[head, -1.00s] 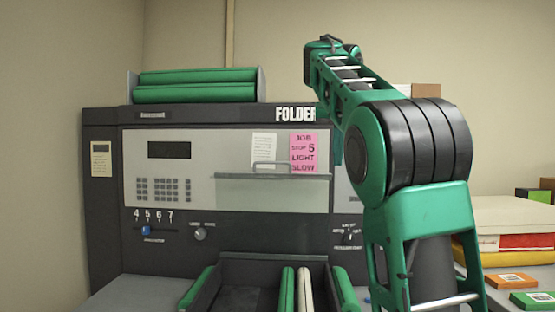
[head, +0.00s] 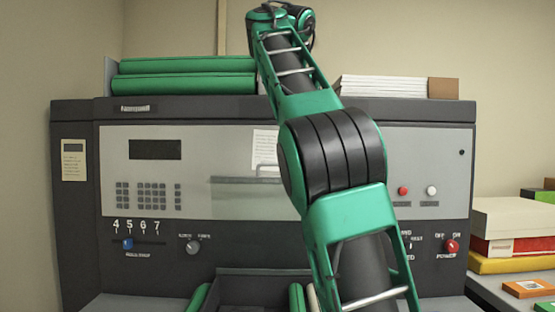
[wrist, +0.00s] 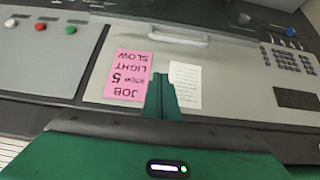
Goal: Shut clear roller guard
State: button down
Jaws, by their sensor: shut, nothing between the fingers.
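The clear roller guard (head: 235,195) is a see-through panel in front of the machine's grey face, seemingly standing up above the rollers. In the wrist view, which looks upside down, the handle (wrist: 178,36) shows as a pale bar at the top. My gripper (wrist: 165,85) is shut and empty, its green fingers in front of the panel between the pink job note and the white sheet. In the head view I cannot make out the fingertips.
Green rollers (head: 298,298) lie in the dark trough below, partly behind my arm. A pink note (wrist: 128,78) and a white sheet (wrist: 185,85) are on the panel. More rollers (head: 185,84) and a white stack (head: 383,87) sit on top. A red power knob (head: 450,246) is at right.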

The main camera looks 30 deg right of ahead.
jog(key=shift+w+d+f, duration=0.3)
jog(key=shift+w+f, duration=0.15)
jog(key=shift+f, duration=1)
jog(key=shift+w+d+f, duration=0.25)
jog(key=shift+w+f, duration=0.25)
jog(key=shift+f, duration=0.9)
jog(key=shift+w+d+f, duration=0.3)
jog(key=shift+w+f, duration=0.15)
jog(key=shift+f, duration=1)
jog(key=shift+s+a+f, duration=0.2)
jog(key=shift+s+a, duration=0.15)
jog(key=shift+a, duration=0.05)
